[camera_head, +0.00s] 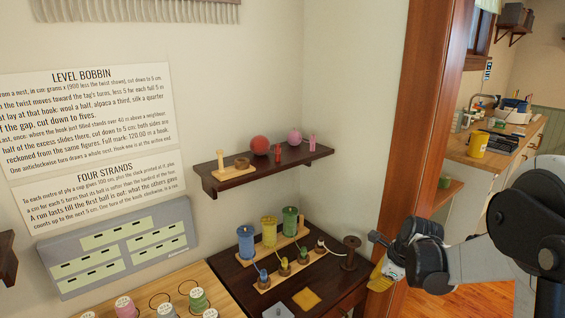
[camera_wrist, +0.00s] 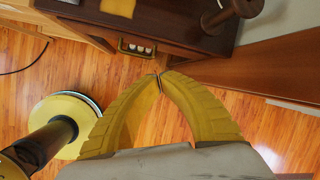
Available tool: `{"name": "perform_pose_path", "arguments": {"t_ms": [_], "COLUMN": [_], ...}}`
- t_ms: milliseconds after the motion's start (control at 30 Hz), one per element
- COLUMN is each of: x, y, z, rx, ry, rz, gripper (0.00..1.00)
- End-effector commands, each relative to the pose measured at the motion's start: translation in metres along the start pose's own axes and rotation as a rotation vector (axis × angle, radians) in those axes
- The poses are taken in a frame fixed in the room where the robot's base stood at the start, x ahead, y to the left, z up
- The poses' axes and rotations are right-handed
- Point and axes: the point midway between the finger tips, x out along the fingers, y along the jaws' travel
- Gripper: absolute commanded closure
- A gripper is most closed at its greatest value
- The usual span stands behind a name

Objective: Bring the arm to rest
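My arm reaches in from the right edge of the head view, bent at a dark joint. My gripper (camera_head: 378,277) hangs in front of the wooden door post, right of the dark table. In the wrist view its two yellow fingers (camera_wrist: 159,78) curve together and their tips meet. Nothing shows held between them. Wooden floor lies below the fingers, and the gripper appears clear of the furniture.
The dark table (camera_head: 325,295) holds coloured spools (camera_head: 269,232) and a brown spool (camera_head: 350,253). A wall shelf (camera_head: 225,185) carries balls. The door post (camera_head: 412,120) stands behind my gripper. A kitchen counter with a yellow mug (camera_head: 477,145) is beyond.

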Motion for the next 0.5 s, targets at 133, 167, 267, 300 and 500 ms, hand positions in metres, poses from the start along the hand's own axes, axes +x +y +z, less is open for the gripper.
{"name": "perform_pose_path", "arguments": {"t_ms": [133,167,267,300,500], "x": [-0.067,-0.079,-0.115,-0.128,-0.177], "y": [0.034,0.042,0.070,0.082,0.145], "z": [0.025,0.029,0.037,0.039,0.038], "rx": [-0.386,-0.467,-0.736,-0.843,-1.380], "ry": [0.030,0.037,0.067,0.082,0.169], "rz": [-0.051,-0.062,-0.092,-0.105,-0.153], "gripper": [1.00,1.00,1.00,1.00,1.00]}}
